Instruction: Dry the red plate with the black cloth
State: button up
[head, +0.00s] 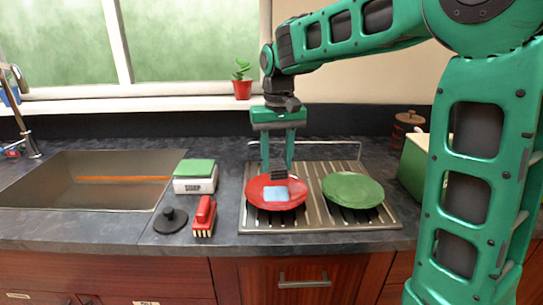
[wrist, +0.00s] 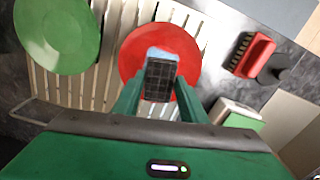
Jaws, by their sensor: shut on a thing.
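The red plate (head: 276,203) lies on the slatted drying rack, and it fills the middle of the wrist view (wrist: 183,42). A pale blue patch (head: 275,193) shows on its face. My gripper (head: 278,164) is above the plate's back part, pointing down. It is shut on the black cloth (wrist: 160,80), a small dark piece with a grid pattern. The cloth hangs between the fingertips at the plate, beside the blue patch and partly over it in the wrist view. I cannot tell whether the cloth touches the plate.
A green plate (head: 352,190) lies on the rack (head: 312,222) right of the red one. Left are a red brush (head: 204,215), a black knobbed lid (head: 170,219), a soap box with green top (head: 195,185) and the sink (head: 90,195). A green box (head: 414,165) stands right.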

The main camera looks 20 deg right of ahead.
jog(key=shift+f, duration=2.85)
jog(key=shift+f, duration=0.55)
jog(key=shift+d, duration=0.1)
jog(key=shift+d+r, duration=0.1)
jog(key=shift+d, duration=0.15)
jog(key=shift+a, duration=0.15)
jog(key=shift+w+a, duration=0.1)
jog(key=shift+a, duration=0.55)
jog(key=shift+d, duration=0.15)
